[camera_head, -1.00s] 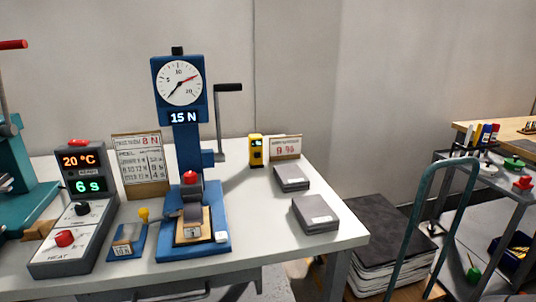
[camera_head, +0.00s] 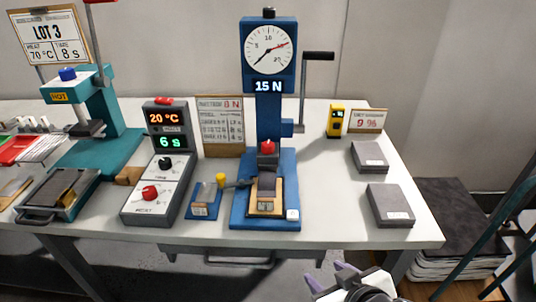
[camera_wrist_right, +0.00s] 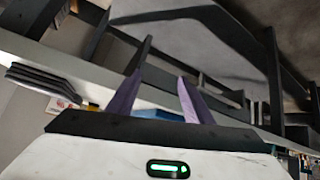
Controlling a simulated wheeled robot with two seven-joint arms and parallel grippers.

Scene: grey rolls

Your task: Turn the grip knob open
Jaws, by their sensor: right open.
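A blue force tester (camera_head: 271,75) stands on the table with a round dial and a "15 N" display. A red knob (camera_head: 267,147), seemingly the grip knob, sits on top of its grip. A grey strip (camera_head: 267,182) lies below the knob on a wooden plate at the tester's base. My right gripper (camera_head: 327,273) is open and empty, below and in front of the table's front edge, well apart from the knob. Its two purple fingers also show in the right wrist view (camera_wrist_right: 160,75), where the knob cannot be made out. My left gripper is out of view.
A grey control box (camera_head: 157,175) and a small blue block with a yellow knob (camera_head: 221,180) stand left of the tester. Two grey slabs (camera_head: 390,205) lie to its right. A black-handled crank (camera_head: 318,56) sticks out at the tester's right. A teal press (camera_head: 95,125) stands further left.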

